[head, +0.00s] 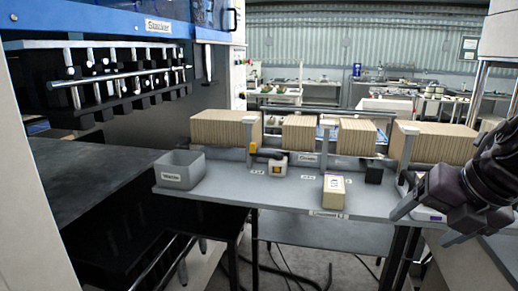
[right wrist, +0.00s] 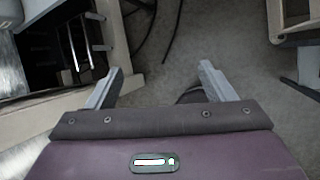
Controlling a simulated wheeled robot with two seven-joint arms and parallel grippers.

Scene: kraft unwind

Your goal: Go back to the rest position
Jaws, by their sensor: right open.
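My right gripper (head: 428,222) is at the right side of the head view, in front of the right end of the grey shelf (head: 230,190). Its two grey fingers are spread apart and point down and to the left. In the right wrist view the same gripper (right wrist: 161,70) is open, with nothing between its fingers and grey floor beyond them. It hides part of a white object (head: 430,214) at the shelf's right end. My left gripper is not in view.
A grey bin (head: 180,169) stands at the shelf's left end. Several stacks of brown kraft sheets (head: 225,129) stand along the back. A tan box (head: 333,192) and a small yellow-and-white device (head: 277,166) sit on the shelf. A dark table (head: 85,180) is at left.

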